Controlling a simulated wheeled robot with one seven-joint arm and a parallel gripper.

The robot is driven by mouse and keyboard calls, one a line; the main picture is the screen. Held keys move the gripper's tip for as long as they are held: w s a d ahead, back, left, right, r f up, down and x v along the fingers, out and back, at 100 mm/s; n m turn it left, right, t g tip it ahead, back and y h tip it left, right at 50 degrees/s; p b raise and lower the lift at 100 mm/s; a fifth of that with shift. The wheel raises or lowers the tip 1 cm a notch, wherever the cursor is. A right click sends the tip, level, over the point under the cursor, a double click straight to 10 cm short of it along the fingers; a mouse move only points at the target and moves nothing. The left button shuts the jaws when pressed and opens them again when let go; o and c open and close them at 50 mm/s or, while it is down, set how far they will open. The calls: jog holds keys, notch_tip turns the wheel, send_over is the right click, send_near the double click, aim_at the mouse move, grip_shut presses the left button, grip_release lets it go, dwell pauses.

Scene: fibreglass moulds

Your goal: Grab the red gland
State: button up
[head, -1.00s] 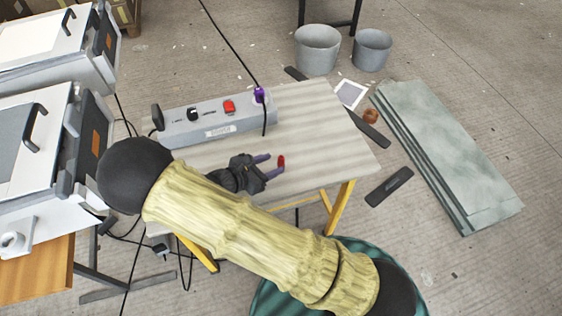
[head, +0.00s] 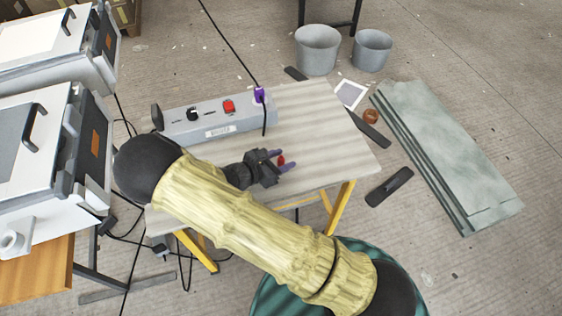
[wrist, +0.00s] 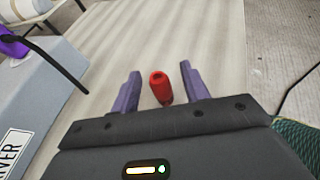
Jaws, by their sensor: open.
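The red gland (wrist: 161,87) is a small red cylinder with a dark hole in its end. In the wrist view it sits between the two purple fingers of my gripper (wrist: 160,92), with a gap on each side, closer to the right finger. In the head view the red gland (head: 281,160) shows between the fingertips of my gripper (head: 281,161), over the table. My gripper is open and its fingers do not appear to touch the gland. The exact height of the fingers over the tabletop is hard to tell.
A grey power box (head: 205,122) with a red switch and purple plug (head: 259,95) stands at the table's back left. A black cable hangs from the plug near my gripper. The pale tabletop (head: 330,140) is clear to the right. Grey sheets (head: 450,160) lie on the floor.

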aim_at(281, 158)
grip_shut()
jog(key=shift+r, duration=0.15)
notch_tip(281, 158, up, 10)
jog(key=shift+f+p, duration=0.1)
jog(key=shift+p, duration=0.45)
dwell(0.4)
